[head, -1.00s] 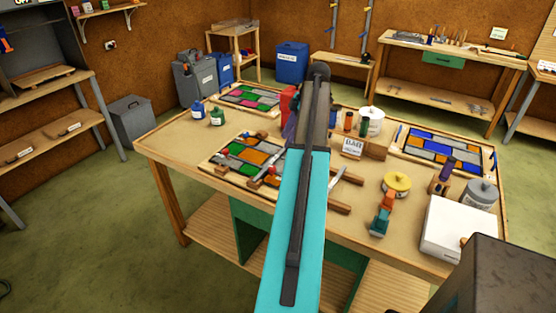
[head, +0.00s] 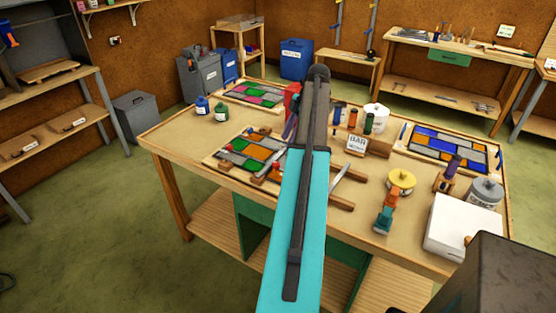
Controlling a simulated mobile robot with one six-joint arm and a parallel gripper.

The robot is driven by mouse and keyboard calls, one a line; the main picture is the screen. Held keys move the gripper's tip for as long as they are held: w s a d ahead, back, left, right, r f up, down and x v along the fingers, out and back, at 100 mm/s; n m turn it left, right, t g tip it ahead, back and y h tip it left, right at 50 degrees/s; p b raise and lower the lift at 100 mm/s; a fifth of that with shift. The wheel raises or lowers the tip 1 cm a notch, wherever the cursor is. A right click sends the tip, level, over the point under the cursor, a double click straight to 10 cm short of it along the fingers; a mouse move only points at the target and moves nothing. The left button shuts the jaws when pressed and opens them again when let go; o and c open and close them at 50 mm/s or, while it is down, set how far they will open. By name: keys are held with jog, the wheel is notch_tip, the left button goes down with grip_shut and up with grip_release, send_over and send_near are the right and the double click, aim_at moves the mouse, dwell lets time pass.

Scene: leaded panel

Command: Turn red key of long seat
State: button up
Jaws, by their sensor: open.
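A leaded panel of green, orange and grey panes lies in a wooden frame (head: 222,162) on the left half of the bench. My gripper cannot be made out.
Blue (head: 202,105) and green (head: 221,112) bottles stand at the bench's left. A red object (head: 292,99) stands beside my arm. A yellow-lidded tin (head: 400,182), a white box (head: 464,228) and a blue panel (head: 441,148) crowd the right.

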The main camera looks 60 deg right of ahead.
aim_at(277, 163)
jog(key=shift+p+x, duration=1.65)
jog(key=shift+x, duration=3.95)
jog(key=c, duration=1)
